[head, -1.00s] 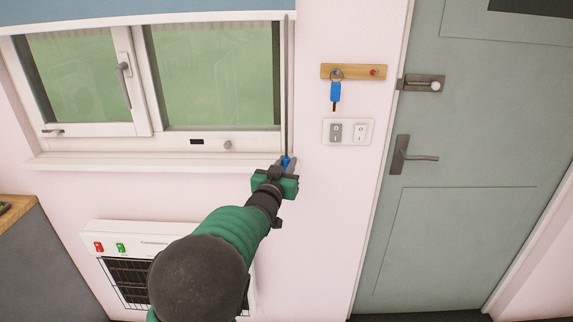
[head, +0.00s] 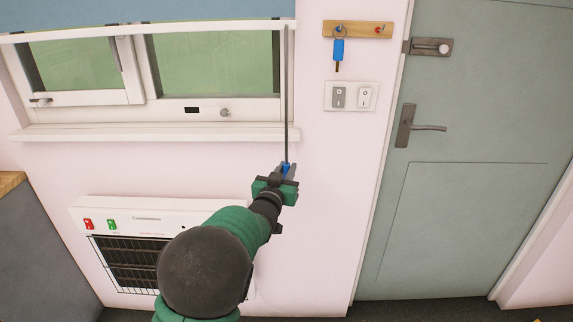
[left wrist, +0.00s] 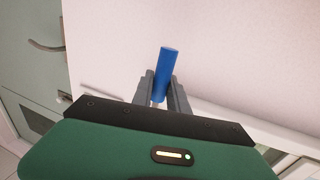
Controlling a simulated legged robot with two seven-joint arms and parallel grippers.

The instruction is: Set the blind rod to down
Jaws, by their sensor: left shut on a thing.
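The blind rod (head: 286,100) is a thin grey rod hanging at the right side of the window from the end of the blind's white bottom rail. Its lower end has a blue grip (left wrist: 167,62). My left gripper (head: 287,169) is shut on this blue grip, below the sill level. In the left wrist view the fingers (left wrist: 161,86) close on both sides of the grip, and its blue end sticks out beyond them. The blue blind (head: 160,12) covers the upper part of the window, with its lower edge across the top of the panes. My right gripper is not in view.
The window sill (head: 150,132) juts out above my left arm. A white heater (head: 150,216) stands below it. A key rack (head: 358,29) with a blue key and a switch plate (head: 351,96) are on the wall to the right, then a grey-green door (head: 470,130).

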